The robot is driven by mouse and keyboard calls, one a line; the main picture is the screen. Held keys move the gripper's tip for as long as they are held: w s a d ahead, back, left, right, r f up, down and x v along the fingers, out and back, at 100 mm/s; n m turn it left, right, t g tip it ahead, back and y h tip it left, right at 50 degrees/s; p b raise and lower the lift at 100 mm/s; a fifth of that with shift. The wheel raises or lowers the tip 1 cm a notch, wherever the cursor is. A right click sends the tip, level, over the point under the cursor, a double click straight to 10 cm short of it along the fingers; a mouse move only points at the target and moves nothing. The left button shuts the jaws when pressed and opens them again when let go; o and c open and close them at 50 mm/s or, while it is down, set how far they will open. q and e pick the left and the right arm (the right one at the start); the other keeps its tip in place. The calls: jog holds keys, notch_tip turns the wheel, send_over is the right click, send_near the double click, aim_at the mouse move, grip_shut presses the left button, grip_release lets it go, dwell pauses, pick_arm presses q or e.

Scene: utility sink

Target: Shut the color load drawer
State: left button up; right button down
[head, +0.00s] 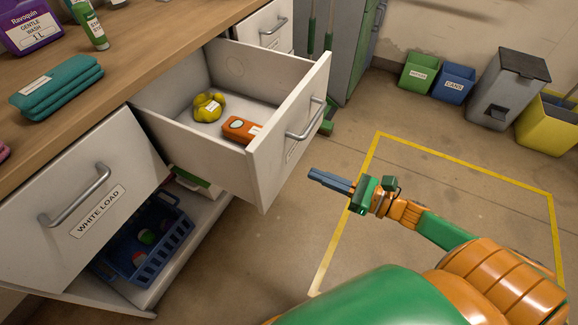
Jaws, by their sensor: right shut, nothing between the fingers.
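A white drawer (266,140) under the wooden counter is pulled well out, with a metal bar handle (306,120) on its front. A label on that front is too oblique to read. Inside lie a yellow item (208,107) and an orange box (240,129). My right gripper (312,174) is shut and empty. In the picture it is just right of the drawer front and below the handle, apart from it, pointing left. My left gripper is not in view.
Folded teal cloths (58,86) and a purple bottle (34,26) stand on the counter (140,50). A blue basket (146,250) sits on a low shelf. Bins (508,90) line the far wall. The floor inside the yellow outline (455,165) is clear.

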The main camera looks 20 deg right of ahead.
aim_at(280, 160)
jog(key=x, duration=0.7)
jog(key=shift+w+a, duration=0.15)
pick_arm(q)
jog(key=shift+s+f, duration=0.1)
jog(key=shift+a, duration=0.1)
pick_arm(e)
jog(key=shift+w+a, duration=0.1)
